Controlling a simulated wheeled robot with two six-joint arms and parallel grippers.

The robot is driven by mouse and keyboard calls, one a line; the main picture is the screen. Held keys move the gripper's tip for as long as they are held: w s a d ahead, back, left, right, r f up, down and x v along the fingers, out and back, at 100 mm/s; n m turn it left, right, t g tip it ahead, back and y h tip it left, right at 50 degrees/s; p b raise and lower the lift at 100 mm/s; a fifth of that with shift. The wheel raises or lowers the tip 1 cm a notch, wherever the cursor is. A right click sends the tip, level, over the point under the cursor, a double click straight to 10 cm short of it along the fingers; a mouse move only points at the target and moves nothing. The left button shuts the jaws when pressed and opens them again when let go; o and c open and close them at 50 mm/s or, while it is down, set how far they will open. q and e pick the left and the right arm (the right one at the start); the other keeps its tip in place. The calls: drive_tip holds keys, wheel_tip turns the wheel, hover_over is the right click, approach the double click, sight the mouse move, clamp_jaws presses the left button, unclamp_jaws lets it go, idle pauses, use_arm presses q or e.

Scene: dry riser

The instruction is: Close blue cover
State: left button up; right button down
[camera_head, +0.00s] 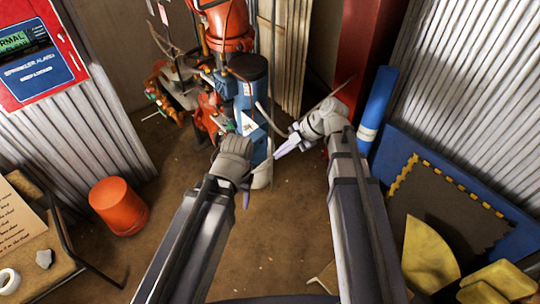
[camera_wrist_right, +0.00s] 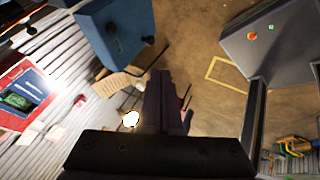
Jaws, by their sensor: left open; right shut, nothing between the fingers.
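A blue housing (camera_head: 246,90) with a white arrow-shaped mark is mounted on the red pipework at the centre back of the head view. I cannot clearly tell which part of it is the cover, or how far the cover stands open. In the right wrist view a blue box (camera_wrist_right: 115,28) with a dark knob shows at the upper left. My left gripper (camera_head: 254,187) is open at the lower front of the housing and partly hides it. My right gripper (camera_head: 280,152) is shut and empty, just right of the housing; its purple fingers (camera_wrist_right: 165,105) show in the wrist view.
Red valves and pipes (camera_head: 226,25) surround the housing. A red alarm panel (camera_head: 40,45) hangs at the left. An orange bucket (camera_head: 118,205) stands on the floor. A blue cylinder (camera_head: 376,108) and blue-edged board (camera_head: 450,165) stand at the right. The floor between has free room.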

sight(255, 165)
use_arm(q)
wheel_tip(255, 165, down, 7)
drive_tip(key=b, duration=0.6)
drive_tip(key=shift+f+b, duration=0.15)
drive_tip(key=shift+b, duration=0.15)
use_arm(e)
drive_tip(key=shift+w+a+f, duration=0.65)
drive_tip(key=shift+a+f, duration=0.6)
drive_tip(key=shift+a, duration=0.1)
drive_tip(key=shift+w+a+f, duration=0.6)
drive_tip(key=shift+a+f, duration=0.6)
drive_tip(key=shift+a, duration=0.2)
drive_tip(key=shift+w+a+f, duration=0.65)
drive_tip(key=shift+a+f, duration=0.6)
drive_tip(key=shift+a, duration=0.1)
